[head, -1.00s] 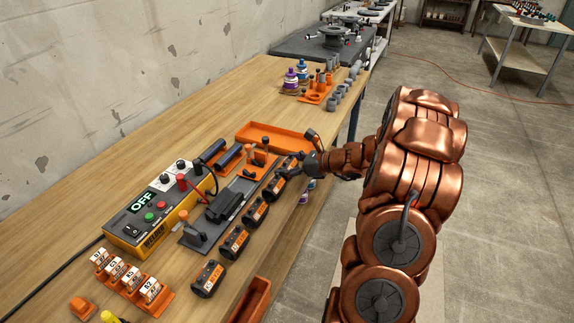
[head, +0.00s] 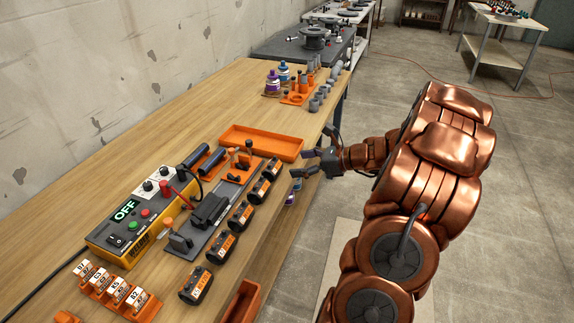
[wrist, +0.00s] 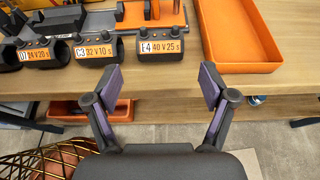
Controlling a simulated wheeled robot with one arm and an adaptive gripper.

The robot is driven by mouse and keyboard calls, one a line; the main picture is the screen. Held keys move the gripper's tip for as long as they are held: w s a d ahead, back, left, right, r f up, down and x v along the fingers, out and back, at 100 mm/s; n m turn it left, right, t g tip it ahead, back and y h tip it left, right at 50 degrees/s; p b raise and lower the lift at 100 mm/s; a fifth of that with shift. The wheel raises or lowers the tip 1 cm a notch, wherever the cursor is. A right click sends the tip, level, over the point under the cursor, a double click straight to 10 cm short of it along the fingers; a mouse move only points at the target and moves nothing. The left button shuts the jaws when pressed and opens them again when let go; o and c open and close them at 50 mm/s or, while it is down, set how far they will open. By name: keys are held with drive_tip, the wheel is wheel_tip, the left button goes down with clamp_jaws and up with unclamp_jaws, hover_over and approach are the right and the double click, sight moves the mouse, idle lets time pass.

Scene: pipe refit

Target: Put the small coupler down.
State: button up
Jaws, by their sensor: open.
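A row of black couplers with orange labels stands along the front of the bench. The coupler marked E4 (wrist: 160,45) is at the end of the row by the orange tray; it also shows in the head view (head: 271,168). The couplers marked C3 (wrist: 95,50) and D7 (wrist: 41,54) stand beside it. I cannot tell by size which is the small coupler. My gripper (wrist: 162,80) is open with nothing between its fingers. In the head view my gripper (head: 305,163) is off the bench's front edge, apart from the couplers.
An empty orange tray (head: 262,142) lies behind the row's far end. A control box reading OFF (head: 140,215) and a grey clamp fixture (head: 208,212) stand behind the couplers. An orange bin (head: 241,303) is at the near front. Bottles and grey fittings (head: 316,100) stand farther along.

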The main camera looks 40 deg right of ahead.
drive_tip(key=s+a+r+n+g+y, duration=0.1)
drive_tip(key=s+a+n+g, duration=0.3)
drive_tip(key=a, duration=0.5)
drive_tip(key=s+a+r+n+g, duration=0.1)
drive_tip(key=s+a+n+g, duration=0.1)
drive_tip(key=a+n, duration=0.45)
drive_tip(key=s+a+r+n+g+y, duration=0.1)
drive_tip(key=s+a+n+g, duration=0.2)
drive_tip(key=a, duration=0.8)
drive_tip(key=s+a+n+g+h, duration=0.35)
drive_tip(key=s+a+n, duration=0.25)
drive_tip(key=s+n, duration=0.3)
drive_tip(key=s+d+n+g+h, duration=0.1)
drive_tip(key=s+d+n+h, duration=0.2)
drive_tip(key=s, duration=0.9)
drive_tip(key=n+h, duration=0.2)
drive_tip(key=n, duration=0.2)
drive_tip(key=shift+s+d, duration=0.15)
drive_tip(key=shift+d, duration=0.05)
drive_tip(key=shift+f+h, duration=0.1)
drive_tip(key=shift+h, duration=0.15)
wheel_tip(320, 180, up, 11)
drive_tip(key=p, duration=1.1)
drive_tip(key=shift+w+r, duration=0.2)
